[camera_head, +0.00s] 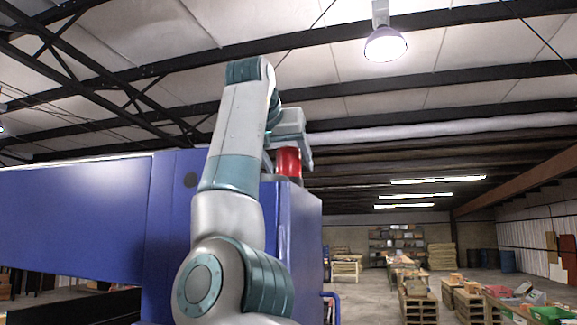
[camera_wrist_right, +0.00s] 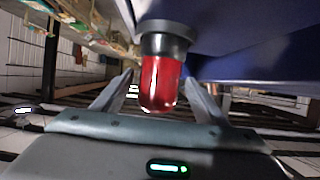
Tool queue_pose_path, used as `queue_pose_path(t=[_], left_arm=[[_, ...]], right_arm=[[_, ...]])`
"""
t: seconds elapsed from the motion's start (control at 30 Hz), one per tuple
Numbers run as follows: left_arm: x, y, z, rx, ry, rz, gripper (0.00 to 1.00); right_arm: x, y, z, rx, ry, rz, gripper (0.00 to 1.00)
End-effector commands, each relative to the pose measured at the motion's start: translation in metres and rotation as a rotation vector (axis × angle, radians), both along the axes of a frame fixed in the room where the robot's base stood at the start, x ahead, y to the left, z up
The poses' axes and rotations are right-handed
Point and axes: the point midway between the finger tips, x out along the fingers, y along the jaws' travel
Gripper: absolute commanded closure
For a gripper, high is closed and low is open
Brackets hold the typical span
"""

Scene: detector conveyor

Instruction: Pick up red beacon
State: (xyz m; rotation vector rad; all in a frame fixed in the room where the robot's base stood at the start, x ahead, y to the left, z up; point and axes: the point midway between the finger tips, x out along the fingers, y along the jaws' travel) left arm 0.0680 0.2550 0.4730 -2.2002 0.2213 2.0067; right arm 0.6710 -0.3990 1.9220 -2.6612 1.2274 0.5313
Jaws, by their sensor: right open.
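The red beacon (camera_head: 288,163) stands upright on top of the blue machine (camera_head: 305,225), near its right end. In the right wrist view the beacon (camera_wrist_right: 160,80) has a dark grey base and a glossy red dome, and its dome lies between the two fingers. My right gripper (camera_wrist_right: 158,88) is open, with one finger on each side of the beacon and a visible gap to each. In the head view my right arm hides part of the machine, and the gripper (camera_head: 292,158) is at the beacon. My left gripper is not in view.
The blue machine's long body (camera_head: 75,215) extends to the left. Pallets with boxes (camera_head: 418,300) and a green bin (camera_head: 550,314) stand far off at the right. The air above the machine is free up to the ceiling lamp (camera_head: 385,45).

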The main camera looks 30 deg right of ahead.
Motion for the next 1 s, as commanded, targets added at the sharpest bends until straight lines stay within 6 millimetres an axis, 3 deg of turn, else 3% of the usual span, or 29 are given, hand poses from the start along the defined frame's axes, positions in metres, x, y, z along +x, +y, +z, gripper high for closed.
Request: queue_pose_path(t=[0.6,0.8,1.0], left_arm=[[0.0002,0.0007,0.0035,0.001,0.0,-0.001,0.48],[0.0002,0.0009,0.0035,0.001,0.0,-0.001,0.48],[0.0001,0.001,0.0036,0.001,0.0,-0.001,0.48]], right_arm=[[0.0054,-0.0067,-0.004,-0.001,0.001,0.0,0.34],[0.0055,-0.0066,-0.0039,-0.001,0.001,0.0,0.81],[0.0052,-0.0066,-0.0033,-0.002,-0.001,0.0,0.84]])
